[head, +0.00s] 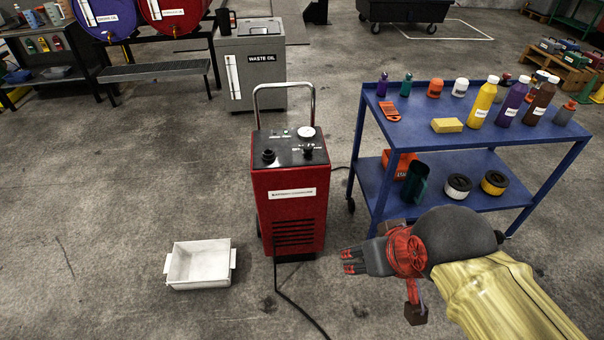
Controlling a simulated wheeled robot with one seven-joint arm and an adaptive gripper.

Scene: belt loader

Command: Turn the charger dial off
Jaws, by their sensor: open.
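The red battery charger (291,207) stands upright on the floor at the middle of the head view, with a metal hoop handle behind its black top panel. Two black knobs sit on the panel, a left knob (268,155) and a right knob (308,153) with small white markings by it. A round white gauge (305,132) is behind them. The knob settings are too small to read, and I cannot tell which knob is the dial. My gripper (349,262) is open and empty, to the lower right of the charger in the picture and apart from it.
A blue cart (440,184) with bottles stands to the right, close to my arm. A white tray (199,266) lies on the floor at left. A black cable (288,296) runs from the charger's front. A grey waste oil bin (249,75) stands behind.

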